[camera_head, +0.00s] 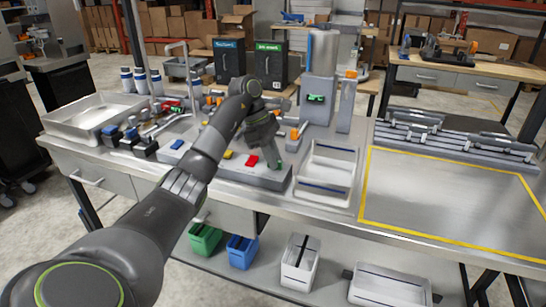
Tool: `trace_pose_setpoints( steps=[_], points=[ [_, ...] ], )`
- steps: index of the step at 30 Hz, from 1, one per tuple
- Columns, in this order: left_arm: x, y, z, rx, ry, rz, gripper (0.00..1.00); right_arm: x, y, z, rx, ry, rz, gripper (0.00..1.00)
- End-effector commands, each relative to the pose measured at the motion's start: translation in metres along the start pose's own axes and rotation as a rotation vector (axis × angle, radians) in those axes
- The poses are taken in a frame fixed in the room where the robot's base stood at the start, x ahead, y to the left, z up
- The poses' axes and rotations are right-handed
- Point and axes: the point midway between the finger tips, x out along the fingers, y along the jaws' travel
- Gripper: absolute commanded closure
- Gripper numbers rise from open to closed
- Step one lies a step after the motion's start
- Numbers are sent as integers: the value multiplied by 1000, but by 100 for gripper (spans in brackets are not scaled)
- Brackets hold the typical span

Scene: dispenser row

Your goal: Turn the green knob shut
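A grey dispenser block (208,168) on the bench carries a row of coloured knobs along its front. They run from a blue knob (177,144) on the left through a yellow knob (227,154) and a red knob (252,160) to a green knob (279,165) at the right end. My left arm reaches across the block, and my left gripper (272,152) points down at the green knob. The fingers cover most of that knob, so I cannot tell whether they touch or grip it, or how it is turned. My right gripper is not in view.
An open metal tray (328,193) stands just right of the block. A large tray (82,119) is at the left, and a grey column machine (320,80) stands behind. The area inside the yellow outline (450,205) is clear.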

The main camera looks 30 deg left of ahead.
Motion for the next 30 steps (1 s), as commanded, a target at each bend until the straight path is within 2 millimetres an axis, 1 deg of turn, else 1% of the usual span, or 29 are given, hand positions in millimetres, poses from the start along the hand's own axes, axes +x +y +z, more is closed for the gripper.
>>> trace_pose_setpoints(
  steps=[1, 3, 4, 11, 14, 17, 20, 30],
  points=[
    [-1, 0, 0, 0, 0, 1, 76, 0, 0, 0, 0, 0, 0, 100],
    [0, 0, 0, 0, 0, 1, 67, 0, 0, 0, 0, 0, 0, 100],
    [0, 0, 0, -1, 0, 0, 65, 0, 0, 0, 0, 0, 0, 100],
    [0, 0, 0, -2, 0, -1, 65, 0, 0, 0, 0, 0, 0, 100],
    [-2, 0, 0, -2, 0, -1, 65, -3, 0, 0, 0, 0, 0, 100],
    [-10, 0, 1, -3, 0, -1, 65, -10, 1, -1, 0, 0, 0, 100],
    [-23, 0, 1, -3, 1, 0, 65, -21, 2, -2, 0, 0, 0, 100],
    [-73, 0, 2, -3, 0, -1, 65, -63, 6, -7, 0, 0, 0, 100]
  ],
)
